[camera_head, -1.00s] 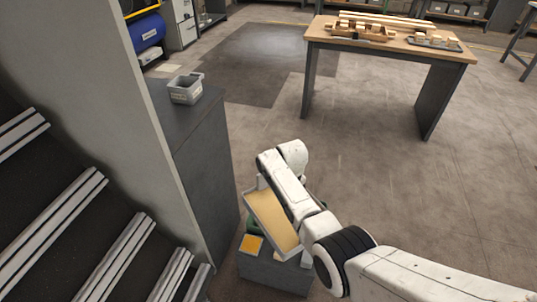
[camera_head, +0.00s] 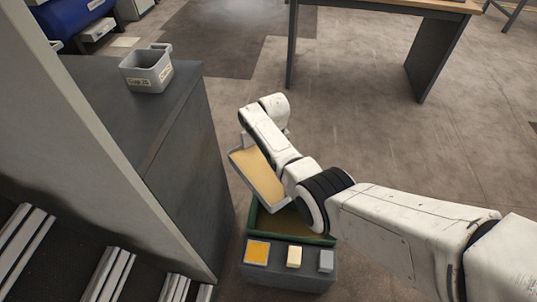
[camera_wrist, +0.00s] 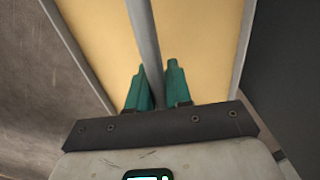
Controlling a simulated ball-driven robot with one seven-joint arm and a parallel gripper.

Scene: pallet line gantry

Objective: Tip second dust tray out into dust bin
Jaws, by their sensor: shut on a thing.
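A grey dust tray (camera_head: 236,166) is held tilted, with a layer of yellow-tan dust (camera_head: 258,180) still covering its floor. The dust bin (camera_head: 300,238), a dark box with a green rim, stands on the floor just below the tray, partly hidden by the tray and my arm. In the head view my gripper is hidden behind my arm and the tray.
A dark cabinet (camera_head: 170,150) stands close to the left, with a small grey labelled bin (camera_head: 147,72) on top. Orange, cream and grey squares (camera_head: 257,251) lie on the front ledge below the green rim. A table (camera_head: 440,50) stands at the back right. Open floor lies between.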

